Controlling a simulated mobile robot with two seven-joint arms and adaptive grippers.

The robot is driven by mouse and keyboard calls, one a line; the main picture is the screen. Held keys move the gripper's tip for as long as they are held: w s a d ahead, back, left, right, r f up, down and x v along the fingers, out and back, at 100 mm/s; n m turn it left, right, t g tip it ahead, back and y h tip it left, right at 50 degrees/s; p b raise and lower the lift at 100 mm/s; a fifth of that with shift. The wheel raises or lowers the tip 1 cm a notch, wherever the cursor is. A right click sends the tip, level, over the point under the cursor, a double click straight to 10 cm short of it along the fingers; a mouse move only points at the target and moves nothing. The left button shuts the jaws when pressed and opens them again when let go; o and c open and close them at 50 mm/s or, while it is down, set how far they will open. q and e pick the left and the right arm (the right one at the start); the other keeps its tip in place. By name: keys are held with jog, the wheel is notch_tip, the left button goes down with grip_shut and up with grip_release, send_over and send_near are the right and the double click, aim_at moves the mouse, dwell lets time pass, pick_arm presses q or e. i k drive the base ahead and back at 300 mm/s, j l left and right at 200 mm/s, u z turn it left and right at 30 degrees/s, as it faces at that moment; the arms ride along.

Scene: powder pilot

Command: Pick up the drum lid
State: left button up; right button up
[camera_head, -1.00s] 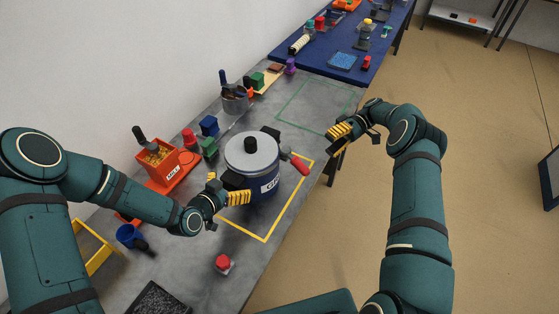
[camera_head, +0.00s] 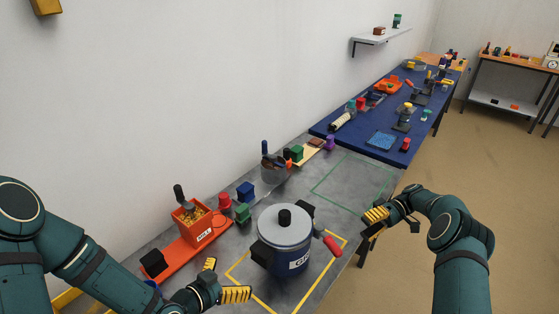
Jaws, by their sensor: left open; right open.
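The drum lid (camera_head: 285,227) is a grey disc with a black knob (camera_head: 285,217). It sits on top of the blue and white drum (camera_head: 292,261), which stands inside a yellow outlined square on the grey table. A red handle (camera_head: 332,246) sticks out at the drum's right side. My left gripper (camera_head: 224,280) is open and empty, low and to the left of the drum, apart from the lid. My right gripper (camera_head: 374,222) is open and empty, to the right of the drum near the table's right edge.
An orange bin (camera_head: 197,226) with granules and a scoop stands left of the drum. Small red, green and blue blocks (camera_head: 245,192) and a grey container (camera_head: 274,168) stand behind. A green outlined area (camera_head: 352,184) is clear. A blue table (camera_head: 372,121) lies beyond.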

aim_at(281, 225)
jog(key=k, duration=1)
